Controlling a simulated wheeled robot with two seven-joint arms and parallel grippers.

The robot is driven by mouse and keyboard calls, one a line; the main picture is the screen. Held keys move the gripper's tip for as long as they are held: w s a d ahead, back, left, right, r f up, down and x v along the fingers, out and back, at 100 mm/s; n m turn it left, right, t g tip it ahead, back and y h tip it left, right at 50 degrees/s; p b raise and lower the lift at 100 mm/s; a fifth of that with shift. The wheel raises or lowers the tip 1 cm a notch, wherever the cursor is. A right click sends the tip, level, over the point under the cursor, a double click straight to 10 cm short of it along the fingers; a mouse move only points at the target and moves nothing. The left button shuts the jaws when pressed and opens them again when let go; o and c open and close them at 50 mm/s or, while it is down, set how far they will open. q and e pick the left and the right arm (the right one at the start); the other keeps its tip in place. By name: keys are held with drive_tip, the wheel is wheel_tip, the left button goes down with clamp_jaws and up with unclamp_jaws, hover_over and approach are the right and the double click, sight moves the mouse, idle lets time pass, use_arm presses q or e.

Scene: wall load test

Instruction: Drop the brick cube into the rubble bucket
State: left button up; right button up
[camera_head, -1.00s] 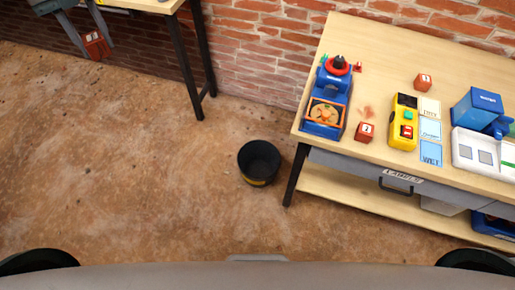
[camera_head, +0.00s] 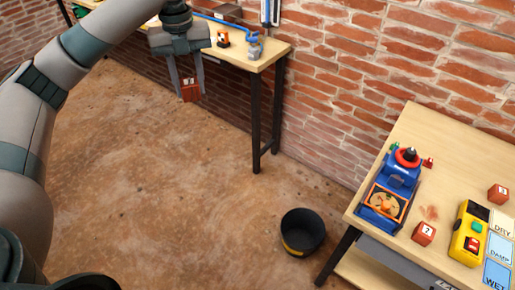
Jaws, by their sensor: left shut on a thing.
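My left gripper (camera_head: 189,88) is at the upper left, pointing down and shut on a red-brown brick cube (camera_head: 189,92) with a pale label on it. The cube hangs in the air between the two fingers. The rubble bucket (camera_head: 303,232) is black with a yellow mark and stands upright on the floor, lower and to the right of the cube. Its inside looks dark, and no cube shows in it. My right gripper is not in view.
The right table (camera_head: 437,142) holds a blue device (camera_head: 391,190), a yellow meter (camera_head: 468,233), two more brick cubes (camera_head: 423,233) and label cards (camera_head: 498,248). The left table (camera_head: 267,58) stands at the back. The brown floor (camera_head: 190,190) between is open.

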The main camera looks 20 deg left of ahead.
use_arm(q)
drive_tip(key=shift+s+d+f+n, duration=0.15)
drive_tip(key=shift+d+f+n, duration=0.25)
drive_tip(key=shift+n, duration=0.3)
drive_tip(key=s+d+f+n, duration=0.5)
drive_tip(key=s+d+n, duration=0.1)
drive_tip(key=n, duration=0.8)
drive_tip(key=s+d+f+n, duration=0.6)
drive_tip(key=d+n, duration=0.2)
drive_tip(key=n, duration=0.5)
drive_tip(key=shift+s+d+f+n, duration=0.3)
drive_tip(key=shift+s+d+n, duration=0.05)
drive_tip(key=shift+s+n, duration=0.05)
